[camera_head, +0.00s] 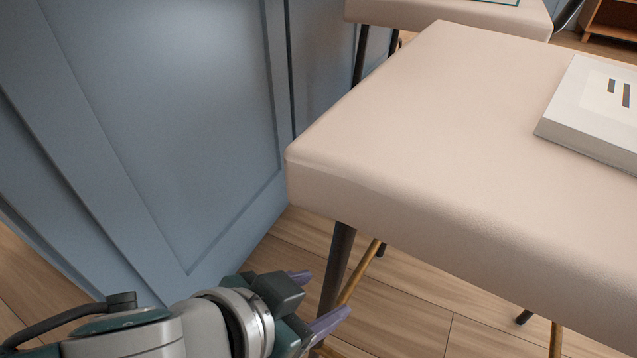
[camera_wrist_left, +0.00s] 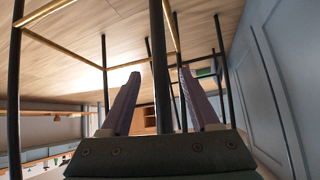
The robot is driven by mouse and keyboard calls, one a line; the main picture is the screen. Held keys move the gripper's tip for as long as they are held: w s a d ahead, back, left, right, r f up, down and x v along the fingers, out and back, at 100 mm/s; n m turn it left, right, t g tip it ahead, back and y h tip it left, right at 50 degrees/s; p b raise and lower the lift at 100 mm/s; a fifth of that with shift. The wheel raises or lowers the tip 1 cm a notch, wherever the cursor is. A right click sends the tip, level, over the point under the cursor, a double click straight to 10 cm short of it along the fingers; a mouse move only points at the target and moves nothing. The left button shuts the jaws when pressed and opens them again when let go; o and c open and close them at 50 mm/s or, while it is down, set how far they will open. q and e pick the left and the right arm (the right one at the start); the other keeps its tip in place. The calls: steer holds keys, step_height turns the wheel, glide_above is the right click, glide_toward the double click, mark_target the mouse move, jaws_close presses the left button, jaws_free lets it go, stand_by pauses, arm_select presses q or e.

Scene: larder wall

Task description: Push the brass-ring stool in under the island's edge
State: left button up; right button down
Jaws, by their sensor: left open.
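The near stool (camera_head: 430,130) has a pale pink-beige padded seat, dark legs and a brass foot ring (camera_head: 361,272). It stands beside the blue panelled island side (camera_head: 170,120). My left gripper (camera_head: 315,300) is low, under the seat's near left corner, its purple fingers apart beside a dark leg (camera_head: 339,260). In the left wrist view, that leg (camera_wrist_left: 160,70) runs between the open fingers (camera_wrist_left: 158,76), and brass bars (camera_wrist_left: 50,46) show at the top. Whether the fingers touch the leg I cannot tell. The island's top edge is out of view. My right gripper is not in view.
A white book or box (camera_head: 598,110) lies on the near stool's seat. A second similar stool (camera_head: 450,14) stands behind it, near the island. A wooden shelf unit (camera_head: 612,20) is at the far right. The wooden floor (camera_head: 400,310) shows below.

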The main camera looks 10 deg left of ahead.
mark_target(325, 294)
arm_select(q)
steer(key=b+x, duration=0.2)
steer(key=x, duration=0.2)
steer(key=shift+f, duration=0.1)
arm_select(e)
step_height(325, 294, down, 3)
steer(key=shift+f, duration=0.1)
arm_select(q)
jaws_close()
stand_by(1.2)
